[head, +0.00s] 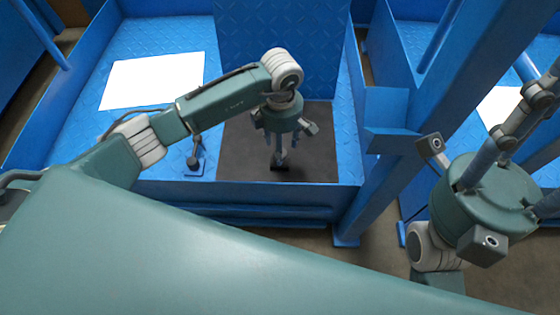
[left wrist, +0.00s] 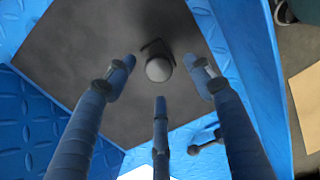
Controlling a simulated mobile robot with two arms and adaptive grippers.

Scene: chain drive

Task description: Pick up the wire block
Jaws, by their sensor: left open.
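A small block with a dark base (head: 279,167) stands on the dark mat (head: 240,150) in the blue bay; I take it for the wire block. In the left wrist view it shows a rounded grey top (left wrist: 158,69) and a dark base edge behind it. My left gripper (head: 282,152) points down over it, and its fingers hide part of it in the head view. In the left wrist view the three fingers are spread around the block, with gaps visible. My right gripper (head: 510,160) is raised at the right, its fingertips partly out of frame.
A white sheet (head: 152,80) lies further left. The bay's blue front wall (head: 260,198) and a blue post (head: 385,180) at the right bound the space. The mat around the block is clear.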

